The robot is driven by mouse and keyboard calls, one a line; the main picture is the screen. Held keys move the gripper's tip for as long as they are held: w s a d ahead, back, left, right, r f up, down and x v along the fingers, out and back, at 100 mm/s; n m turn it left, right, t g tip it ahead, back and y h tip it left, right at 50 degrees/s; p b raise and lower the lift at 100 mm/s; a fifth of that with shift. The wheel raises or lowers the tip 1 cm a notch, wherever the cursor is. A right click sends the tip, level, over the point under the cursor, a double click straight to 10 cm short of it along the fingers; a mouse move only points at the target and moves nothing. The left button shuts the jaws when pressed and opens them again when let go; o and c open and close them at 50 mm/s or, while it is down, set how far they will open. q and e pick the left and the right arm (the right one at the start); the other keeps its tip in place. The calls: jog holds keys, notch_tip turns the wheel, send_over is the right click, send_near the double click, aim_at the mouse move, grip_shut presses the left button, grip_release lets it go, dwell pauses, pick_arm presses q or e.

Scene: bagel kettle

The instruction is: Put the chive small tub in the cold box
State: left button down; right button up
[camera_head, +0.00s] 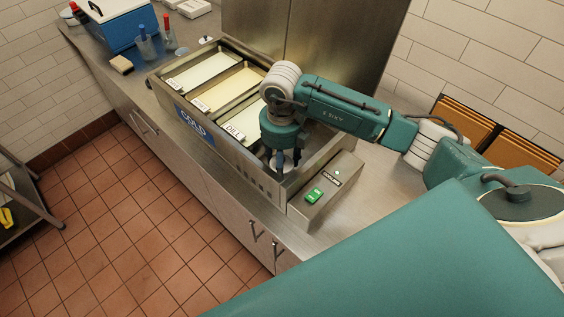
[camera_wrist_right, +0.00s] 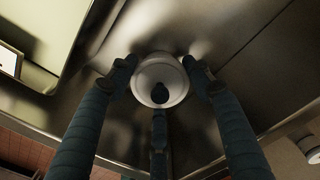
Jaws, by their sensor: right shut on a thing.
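The cold box (camera_head: 194,127) is a steel well in the counter with a blue "COLD" sign on its front. My right gripper (camera_head: 283,168) points down into its right end, beside the tub labelled "DILL" (camera_head: 254,122). In the right wrist view, the gripper's fingers (camera_wrist_right: 160,88) close around a small white round tub (camera_wrist_right: 165,71). The tub shows only as a pale patch between the fingers in the head view (camera_head: 289,158). Its label is not visible, and I cannot tell whether it touches the box floor. My left gripper is out of view.
Two more long pale tubs (camera_head: 203,69) fill the left part of the box. A steel control unit (camera_head: 328,191) with a green switch adjoins its right end. A blue cooler (camera_head: 118,27), clear cups and a sponge (camera_head: 121,64) stand on the counter at far left.

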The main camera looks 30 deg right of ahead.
jog(key=o, duration=1.2)
jog(key=shift+o, duration=0.2)
notch_tip(320, 180, up, 11)
jog(key=b, duration=0.3)
jog(key=shift+w+r, duration=0.1)
jog(key=shift+r, duration=0.55)
